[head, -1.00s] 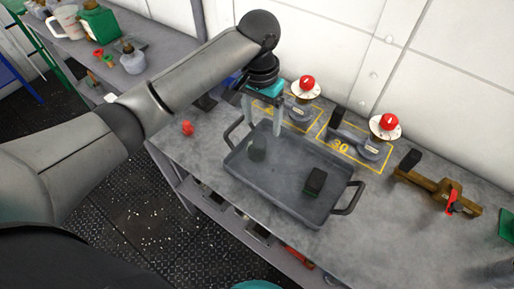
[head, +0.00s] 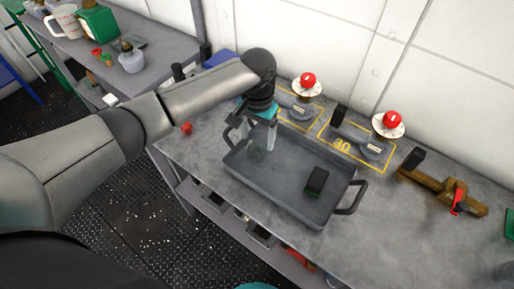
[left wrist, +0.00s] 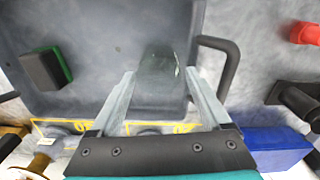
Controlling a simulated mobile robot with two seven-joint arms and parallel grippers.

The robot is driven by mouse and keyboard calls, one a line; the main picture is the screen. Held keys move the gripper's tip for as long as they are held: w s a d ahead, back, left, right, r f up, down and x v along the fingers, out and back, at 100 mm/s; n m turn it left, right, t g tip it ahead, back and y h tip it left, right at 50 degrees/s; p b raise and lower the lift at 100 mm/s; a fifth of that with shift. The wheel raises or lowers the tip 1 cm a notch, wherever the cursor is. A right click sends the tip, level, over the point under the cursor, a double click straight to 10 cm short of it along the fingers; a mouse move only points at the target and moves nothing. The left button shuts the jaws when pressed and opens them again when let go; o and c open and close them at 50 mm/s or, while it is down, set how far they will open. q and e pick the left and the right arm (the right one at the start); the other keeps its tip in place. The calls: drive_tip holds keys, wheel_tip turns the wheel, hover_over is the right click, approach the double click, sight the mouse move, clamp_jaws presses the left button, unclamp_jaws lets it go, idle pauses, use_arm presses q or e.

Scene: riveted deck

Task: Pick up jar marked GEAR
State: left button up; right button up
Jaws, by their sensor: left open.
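A dark, see-through glass jar (head: 257,151) stands in the left part of the grey tray (head: 285,205) on the workbench. It also shows in the left wrist view (left wrist: 158,72). No GEAR marking can be read on it. My left gripper (head: 258,134) is open, pointing down over the tray at the jar. In the left wrist view its fingertips (left wrist: 160,74) lie on either side of the jar with gaps showing; I cannot tell how far down they reach. My right gripper is not in view.
A black-and-green block (head: 316,181) is in the tray's right part. Behind the tray are valves with red knobs (head: 392,119) on yellow-outlined areas. A brass valve (head: 440,190) lies to the right, a small red piece (head: 186,128) to the left. The front right bench is clear.

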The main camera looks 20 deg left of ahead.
sight(258, 146)
use_arm(q)
wheel_tip(258, 146, down, 4)
drive_tip(key=shift+f+b, duration=0.1)
drive_tip(key=shift+b, duration=0.3)
drive_tip(key=c, duration=1.2)
